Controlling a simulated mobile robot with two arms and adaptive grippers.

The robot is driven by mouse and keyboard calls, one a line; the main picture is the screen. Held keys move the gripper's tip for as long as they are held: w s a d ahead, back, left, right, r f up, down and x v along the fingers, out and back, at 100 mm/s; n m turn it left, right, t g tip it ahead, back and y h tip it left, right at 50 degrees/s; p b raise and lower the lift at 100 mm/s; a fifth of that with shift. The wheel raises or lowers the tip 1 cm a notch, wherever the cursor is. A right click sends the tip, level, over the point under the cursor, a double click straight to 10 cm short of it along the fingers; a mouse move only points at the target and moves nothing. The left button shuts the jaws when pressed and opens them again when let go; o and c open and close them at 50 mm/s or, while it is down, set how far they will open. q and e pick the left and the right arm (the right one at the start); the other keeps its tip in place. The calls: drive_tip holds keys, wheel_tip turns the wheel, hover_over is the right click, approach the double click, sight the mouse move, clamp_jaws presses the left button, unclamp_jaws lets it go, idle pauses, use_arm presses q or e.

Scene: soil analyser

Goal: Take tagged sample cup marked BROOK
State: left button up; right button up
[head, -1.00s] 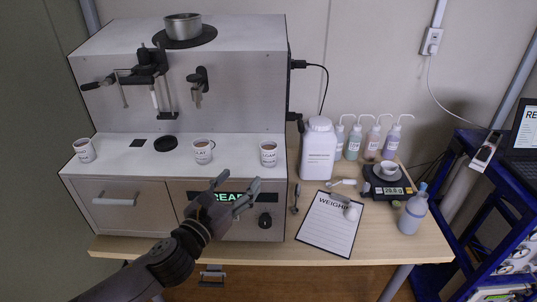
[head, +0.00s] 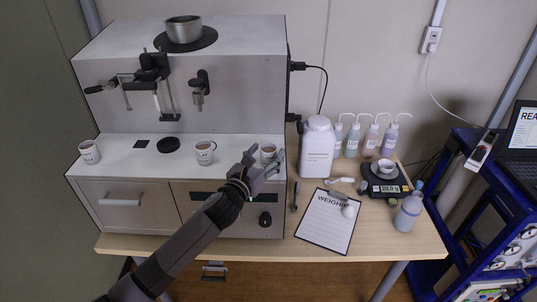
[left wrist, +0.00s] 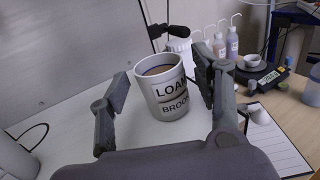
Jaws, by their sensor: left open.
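The white cup marked BROOK (left wrist: 167,95), with LOAM above it on the label, stands upright on the analyser's white ledge in the left wrist view. It holds brown soil. In the head view this cup (head: 267,148) is the rightmost on the ledge, its lower part partly hidden by my gripper. My left gripper (head: 264,159) is open, with its fingers on either side of the cup. In the left wrist view the gripper (left wrist: 160,84) shows a gap between each finger and the cup. My right gripper is not in view.
Two other cups stand on the ledge, one in the middle (head: 205,153) and one at the left (head: 89,153). A white bottle (head: 318,148), clipboard (head: 326,225) and scale (head: 386,187) are on the bench to the right. The analyser's wall (head: 225,95) rises behind the cups.

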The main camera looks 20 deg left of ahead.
use_arm(q)
drive_tip(key=shift+w+d, duration=0.15)
drive_tip(key=shift+w, duration=0.6)
drive_tip(key=shift+s, duration=0.1)
drive_tip(key=shift+c, duration=0.3)
drive_tip(key=c, duration=1.2)
